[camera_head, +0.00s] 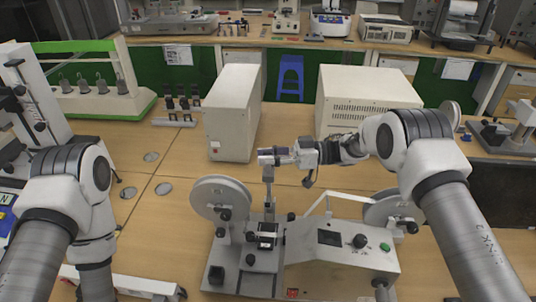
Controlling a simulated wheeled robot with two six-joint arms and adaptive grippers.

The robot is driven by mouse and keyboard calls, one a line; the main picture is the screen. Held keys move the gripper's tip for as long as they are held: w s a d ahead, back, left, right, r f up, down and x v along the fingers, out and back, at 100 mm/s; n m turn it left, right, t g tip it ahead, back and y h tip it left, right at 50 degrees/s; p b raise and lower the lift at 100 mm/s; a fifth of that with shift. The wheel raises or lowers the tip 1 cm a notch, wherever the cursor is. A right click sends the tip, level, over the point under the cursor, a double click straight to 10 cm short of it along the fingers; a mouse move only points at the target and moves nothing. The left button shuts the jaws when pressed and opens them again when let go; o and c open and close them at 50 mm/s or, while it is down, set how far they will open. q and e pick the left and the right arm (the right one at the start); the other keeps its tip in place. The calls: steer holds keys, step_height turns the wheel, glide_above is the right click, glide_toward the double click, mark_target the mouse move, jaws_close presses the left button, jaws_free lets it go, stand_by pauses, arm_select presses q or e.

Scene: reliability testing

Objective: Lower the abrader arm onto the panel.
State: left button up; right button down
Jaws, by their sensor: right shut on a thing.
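The abrader (335,262) is a grey-white machine on the table at lower centre, with a round disc (222,196) at its left and another (388,211) at its right. Its abrader arm (268,192) stands nearly upright above the left part of the base. My right gripper (276,156) reaches in from the right and is shut on the top of this arm. A small dark square part (266,236) lies below the arm on the base; I cannot tell whether this is the panel. My left arm shows at the left, but its gripper is out of view.
Two beige boxes, a narrow one (232,112) and a wide one (366,92), stand behind the abrader. A green and white device with weights (90,85) stands at the back left. The wooden table (165,215) is fairly clear left of the abrader.

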steer(key=s+a+f+n+b, duration=0.1)
steer(key=s+f+n, duration=0.1)
steer(key=s, duration=0.3)
steer(key=s+a+f+n+h+b, duration=0.1)
steer(key=s+f+n+b, duration=0.1)
steer(key=s, duration=0.3)
steer(key=shift+s+f+n+t, duration=0.3)
steer(key=shift+f+n, duration=0.3)
steer(key=shift+f, duration=0.15)
steer(key=c, duration=1.1)
jaws_free()
steer(key=shift+c, duration=0.2)
steer(key=shift+o, duration=1)
steer(key=shift+a, duration=0.15)
